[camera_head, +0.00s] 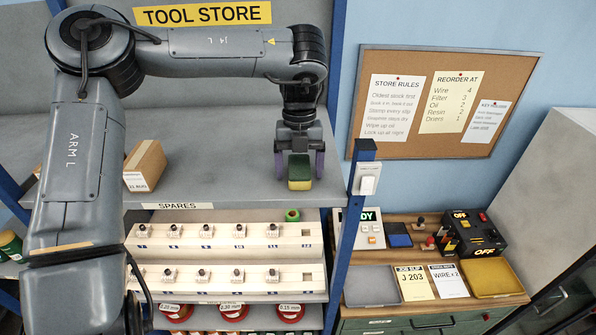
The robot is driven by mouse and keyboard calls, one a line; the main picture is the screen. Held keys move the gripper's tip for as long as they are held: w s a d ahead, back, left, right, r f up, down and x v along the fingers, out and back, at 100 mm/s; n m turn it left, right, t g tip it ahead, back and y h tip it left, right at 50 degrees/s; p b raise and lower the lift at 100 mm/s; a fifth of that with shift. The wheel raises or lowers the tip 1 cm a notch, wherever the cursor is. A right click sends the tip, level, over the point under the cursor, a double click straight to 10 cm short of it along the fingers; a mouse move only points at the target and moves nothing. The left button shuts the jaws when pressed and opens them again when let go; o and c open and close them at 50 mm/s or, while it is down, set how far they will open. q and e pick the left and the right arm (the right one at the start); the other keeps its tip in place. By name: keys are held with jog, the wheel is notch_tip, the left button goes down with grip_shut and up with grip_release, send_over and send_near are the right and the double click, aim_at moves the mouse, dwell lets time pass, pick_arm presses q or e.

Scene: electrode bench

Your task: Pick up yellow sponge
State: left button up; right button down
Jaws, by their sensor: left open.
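The sponge (299,170), with a dark green upper part and a yellow edge at the front, sits on the grey top shelf near its front edge. My left gripper (299,176) points down over it from above. Its two purple-grey fingers are apart, one on the left and one on the right of the sponge. I cannot tell whether the fingers touch its sides. My right gripper is not in the view.
A cardboard box (145,166) stands on the same shelf to the left. A blue rack post (353,215) rises right of the sponge. Racks of small parts (220,236) and red spools (233,311) are below. A wooden bench (430,312) with trays and a control box is at right.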

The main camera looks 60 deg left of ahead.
aim_at(299, 166)
pick_arm(q)
jog(key=c, duration=1.1)
notch_tip(299, 166, up, 10)
jog(key=shift+r, duration=0.1)
